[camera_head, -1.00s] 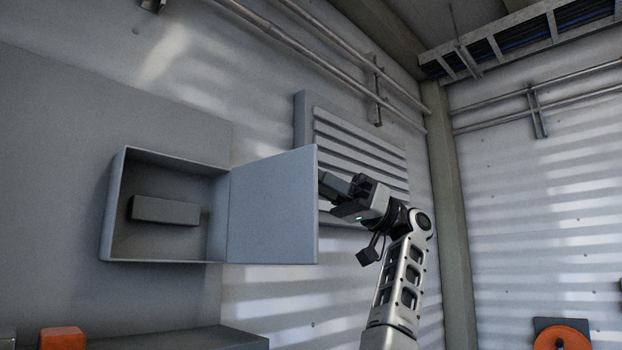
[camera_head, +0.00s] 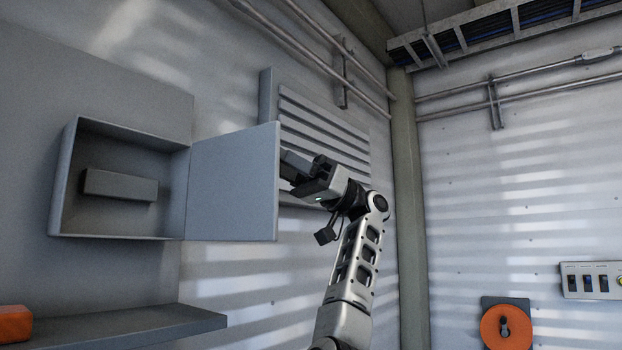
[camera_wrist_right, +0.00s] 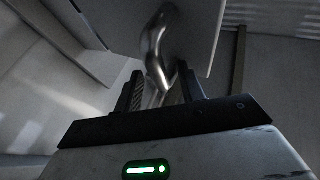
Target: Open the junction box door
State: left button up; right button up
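The junction box (camera_head: 62,185) is on the left wall panel with its door (camera_head: 232,185) standing wide open, swung out to the right. A grey block (camera_head: 120,185) shows inside the box. My right gripper (camera_head: 292,168) is at the door's free right edge in the head view; its fingertips are partly hidden behind the door. In the right wrist view the door (camera_wrist_right: 185,15) has a curved metal handle (camera_wrist_right: 156,48). My right gripper's fingers (camera_wrist_right: 162,92) are apart on either side of the handle's lower end, with visible gaps. Contact is unclear. My left gripper is not in view.
A louvred panel (camera_head: 325,140) is on the wall behind the door and gripper. A shelf (camera_head: 150,325) with an orange object (camera_head: 14,323) is below the box. An orange handwheel (camera_head: 506,328) and a switch panel (camera_head: 592,281) are at the lower right.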

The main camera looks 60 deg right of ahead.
jog(key=v, duration=1.5)
jog(key=shift+d+f, duration=0.15)
jog(key=shift+s, duration=0.1)
